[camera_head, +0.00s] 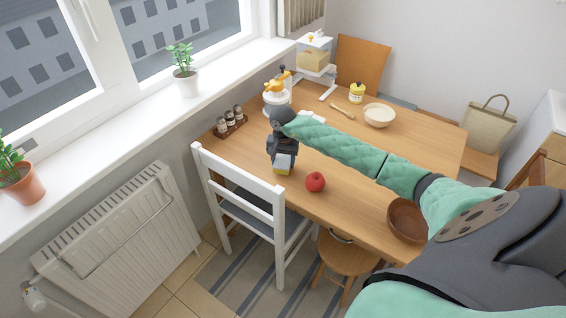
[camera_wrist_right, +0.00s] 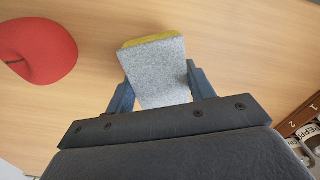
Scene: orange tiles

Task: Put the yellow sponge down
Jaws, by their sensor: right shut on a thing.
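My right gripper (camera_head: 284,160) reaches over the wooden table (camera_head: 345,205), close to its left edge by the white chair. It is shut on the yellow sponge (camera_head: 282,169), which shows a grey scouring face and a yellow edge. In the right wrist view the sponge (camera_wrist_right: 156,72) sits between the two blue-grey fingers (camera_wrist_right: 158,88), grey face toward the camera. Whether the sponge touches the tabletop is hard to tell. My left gripper does not show.
A red apple (camera_head: 315,182) lies just right of the sponge. A spice rack (camera_head: 230,122), a white bowl (camera_head: 379,115), a yellow jar (camera_head: 356,92) and a brown bowl (camera_head: 405,220) also stand on the table. A white chair (camera_head: 240,195) is at the near edge.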

